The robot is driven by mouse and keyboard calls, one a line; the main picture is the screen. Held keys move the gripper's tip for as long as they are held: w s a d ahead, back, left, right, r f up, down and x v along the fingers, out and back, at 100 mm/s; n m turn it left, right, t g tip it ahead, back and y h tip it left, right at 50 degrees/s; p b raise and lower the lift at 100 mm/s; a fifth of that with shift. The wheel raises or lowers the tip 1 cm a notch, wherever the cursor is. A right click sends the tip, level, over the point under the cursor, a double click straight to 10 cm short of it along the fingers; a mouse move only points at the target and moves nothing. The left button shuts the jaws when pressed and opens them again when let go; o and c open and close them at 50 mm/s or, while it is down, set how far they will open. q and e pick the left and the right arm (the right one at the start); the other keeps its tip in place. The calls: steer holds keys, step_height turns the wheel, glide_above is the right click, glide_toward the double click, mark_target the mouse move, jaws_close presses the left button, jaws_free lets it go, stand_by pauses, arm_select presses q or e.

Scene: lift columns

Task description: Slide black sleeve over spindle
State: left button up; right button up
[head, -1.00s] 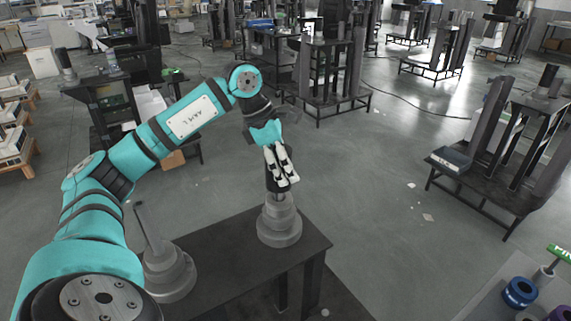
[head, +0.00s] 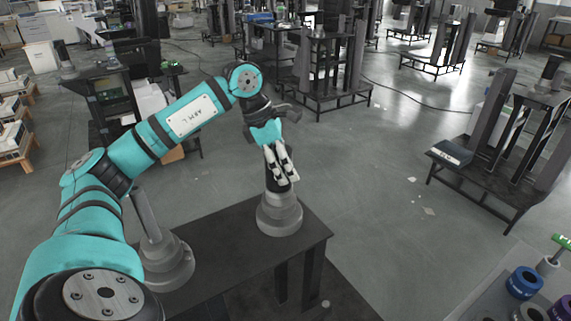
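My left gripper (head: 281,172), with pale fingers, points down above the right end of a dark table (head: 220,250). It appears shut on the black sleeve (head: 279,188), a small dark piece mostly hidden by the fingers. The sleeve sits right above a grey stepped base (head: 280,217), in line with it. No bare spindle shows between them, so the sleeve seems to be around the spindle there, though the fingers hide the fit. A second grey spindle (head: 145,214) stands bare on another stepped base (head: 168,265) at the left. My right gripper is not in view.
A grey surface at the lower right bears a blue ring (head: 524,283), a dark ring (head: 533,312), a purple ring (head: 562,308) and a green-topped item (head: 562,240). Dark stands (head: 495,165) are at the right. Open floor (head: 380,210) lies right of the table.

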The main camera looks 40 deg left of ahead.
arm_select(q)
steer(key=o, duration=0.4)
steer(key=shift+o, duration=0.3)
steer(key=v, duration=1.2)
